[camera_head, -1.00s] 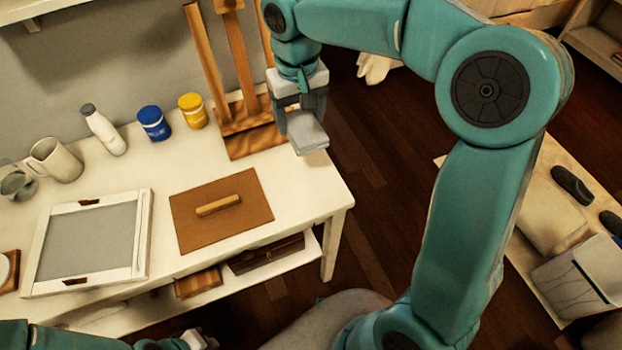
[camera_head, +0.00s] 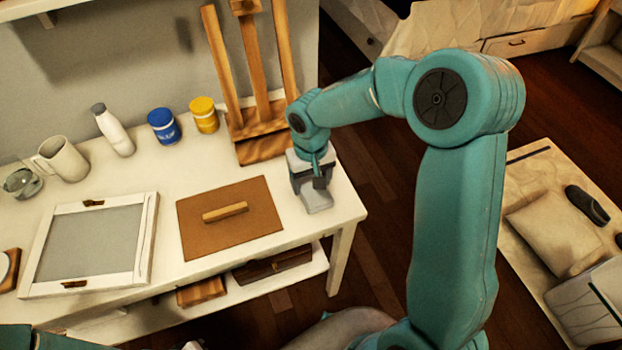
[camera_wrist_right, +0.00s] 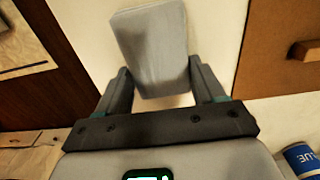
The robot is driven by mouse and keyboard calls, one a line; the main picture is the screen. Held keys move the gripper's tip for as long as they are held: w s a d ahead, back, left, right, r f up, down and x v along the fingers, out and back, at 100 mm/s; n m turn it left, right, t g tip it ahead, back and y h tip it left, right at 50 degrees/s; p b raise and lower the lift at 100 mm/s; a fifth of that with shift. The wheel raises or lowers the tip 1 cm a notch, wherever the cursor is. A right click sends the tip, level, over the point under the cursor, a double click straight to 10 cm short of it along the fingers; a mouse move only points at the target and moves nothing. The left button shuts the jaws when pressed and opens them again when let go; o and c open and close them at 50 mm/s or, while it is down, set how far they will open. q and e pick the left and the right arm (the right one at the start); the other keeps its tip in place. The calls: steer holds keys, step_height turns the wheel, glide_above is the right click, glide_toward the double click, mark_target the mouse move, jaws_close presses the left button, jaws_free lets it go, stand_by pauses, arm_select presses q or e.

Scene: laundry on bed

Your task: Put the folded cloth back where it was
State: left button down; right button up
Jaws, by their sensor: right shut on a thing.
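The folded cloth (camera_head: 316,200) is a small light grey pad. It is at the right end of the white table, to the right of the brown board. My right gripper (camera_head: 312,187) is shut on it from above. In the right wrist view the cloth (camera_wrist_right: 153,45) sits between the two fingers (camera_wrist_right: 165,92), with the white tabletop behind it. I cannot tell whether the cloth touches the table. My left gripper does not show clearly; only part of my left arm is at the bottom left of the head view.
The brown board (camera_head: 205,240) with a wooden bar (camera_head: 225,212) lies left of the cloth. A wooden easel (camera_head: 262,148) stands behind. A yellow jar (camera_head: 204,115), blue jar (camera_head: 163,126), white bottle (camera_head: 114,132), mug (camera_head: 66,160) and framed screen (camera_head: 95,245) are farther left.

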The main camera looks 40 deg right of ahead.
mark_target(311, 184)
steer(key=shift+s+r, duration=0.1)
steer(key=shift+f, duration=0.2)
steer(key=o, duration=0.9)
steer(key=shift+o, duration=0.2)
steer(key=shift+r, duration=0.35)
step_height(311, 184, up, 12)
steer(key=p, duration=0.1)
steer(key=shift+f+p, duration=0.15)
steer(key=shift+p, duration=0.2)
